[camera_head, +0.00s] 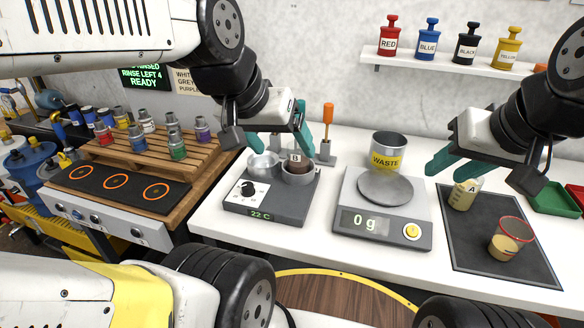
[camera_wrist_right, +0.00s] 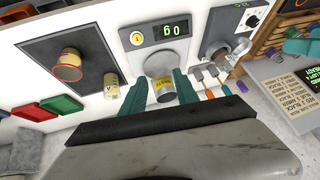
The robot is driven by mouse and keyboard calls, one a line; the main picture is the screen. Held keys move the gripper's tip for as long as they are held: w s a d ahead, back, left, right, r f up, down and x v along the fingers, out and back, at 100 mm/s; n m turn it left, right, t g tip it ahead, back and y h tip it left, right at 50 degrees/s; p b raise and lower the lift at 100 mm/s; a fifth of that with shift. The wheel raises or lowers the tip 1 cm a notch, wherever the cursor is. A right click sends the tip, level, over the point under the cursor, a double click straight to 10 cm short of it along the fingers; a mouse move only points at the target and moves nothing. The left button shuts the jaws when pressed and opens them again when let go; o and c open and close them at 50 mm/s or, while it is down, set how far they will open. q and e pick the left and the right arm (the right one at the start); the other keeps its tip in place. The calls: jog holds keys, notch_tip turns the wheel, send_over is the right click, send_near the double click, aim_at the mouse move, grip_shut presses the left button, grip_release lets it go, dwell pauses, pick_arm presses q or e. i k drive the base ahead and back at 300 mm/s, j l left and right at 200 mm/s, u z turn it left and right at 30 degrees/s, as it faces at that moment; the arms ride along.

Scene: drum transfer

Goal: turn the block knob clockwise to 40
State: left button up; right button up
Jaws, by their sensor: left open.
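The grey heating block (camera_head: 265,204) stands on the white bench, and its display reads 22 C. Its black knob (camera_head: 248,188) sits on a white dial on the front left of its top; the exact pointer setting is too small to read. The block also shows at the upper right of the right wrist view (camera_wrist_right: 222,27). My left gripper (camera_head: 282,150) is open above the back of the block, apart from the knob. A dark vial marked B (camera_head: 297,160) stands in the block below its fingers. My right gripper (camera_head: 447,173) is open and empty, right of the scale.
The scale (camera_head: 381,226) reads 0 g; a WASTE cup (camera_head: 388,150) stands behind it. A dark mat (camera_head: 500,245) holds a beaker marked A (camera_head: 464,194) and a red-rimmed beaker (camera_head: 508,240). An orange-handled tool (camera_head: 327,118) stands behind the block. A wooden rack (camera_head: 155,150) with several vials is left.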

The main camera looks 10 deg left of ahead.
aim_at(247, 190)
jog(key=j, duration=0.5)
jog(key=k+j, duration=0.15)
jog(key=j, duration=0.85)
jog(key=k+z, duration=0.05)
